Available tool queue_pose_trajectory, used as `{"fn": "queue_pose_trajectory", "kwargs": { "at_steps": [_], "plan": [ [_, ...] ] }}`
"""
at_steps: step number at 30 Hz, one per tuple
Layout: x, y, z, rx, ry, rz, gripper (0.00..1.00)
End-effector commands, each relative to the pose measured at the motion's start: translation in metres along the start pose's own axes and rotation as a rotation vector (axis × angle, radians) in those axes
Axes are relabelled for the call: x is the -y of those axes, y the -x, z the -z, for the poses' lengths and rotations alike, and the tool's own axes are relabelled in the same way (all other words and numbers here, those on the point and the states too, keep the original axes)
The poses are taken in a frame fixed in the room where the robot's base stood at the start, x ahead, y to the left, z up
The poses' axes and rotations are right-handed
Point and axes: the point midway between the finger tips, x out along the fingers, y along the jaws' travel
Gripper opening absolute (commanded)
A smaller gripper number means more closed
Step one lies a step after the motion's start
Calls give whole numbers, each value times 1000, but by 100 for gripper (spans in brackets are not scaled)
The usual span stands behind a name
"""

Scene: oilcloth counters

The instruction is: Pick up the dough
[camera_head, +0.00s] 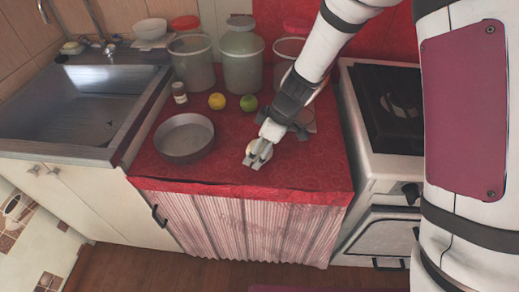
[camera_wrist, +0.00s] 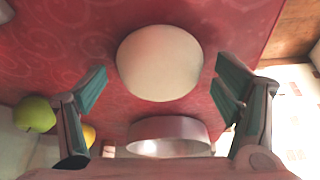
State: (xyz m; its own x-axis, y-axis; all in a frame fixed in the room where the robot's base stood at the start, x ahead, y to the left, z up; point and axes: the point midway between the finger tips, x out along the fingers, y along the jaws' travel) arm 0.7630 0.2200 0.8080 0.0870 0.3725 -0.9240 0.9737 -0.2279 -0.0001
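The dough is a smooth, pale, rounded lump (camera_wrist: 160,62) on the red cloth in the wrist view. My gripper (camera_wrist: 160,92) is open, with one finger to each side of the dough and a visible gap at both sides. In the head view my gripper (camera_head: 258,154) is low over the front part of the red counter and hides most of the dough. I cannot tell how high the fingers are above the cloth.
A round metal pan (camera_head: 184,150) stands left of my gripper. A yellow fruit (camera_head: 217,101), a green apple (camera_head: 249,103) and a small jar (camera_head: 180,92) lie behind. Large canisters (camera_head: 243,62) line the back. A sink (camera_head: 75,105) is left, a stove (camera_head: 390,110) right.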

Motion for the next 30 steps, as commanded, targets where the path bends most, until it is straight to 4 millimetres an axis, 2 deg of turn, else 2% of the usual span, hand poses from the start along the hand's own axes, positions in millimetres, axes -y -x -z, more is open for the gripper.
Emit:
{"fn": "queue_pose_trajectory", "kwargs": {
  "at_steps": [1,3,6,17,23,27,30],
  "plan": [
    [0,0,0,0,0,0,66],
    [0,0,0,0,0,0,50],
    [0,0,0,0,0,0,31],
    [0,3,2,-1,0,-1,31],
    [0,18,8,-2,1,-3,31],
    [0,37,15,-2,2,-4,31],
    [18,41,1,-1,-4,-1,31]
  ]
}}
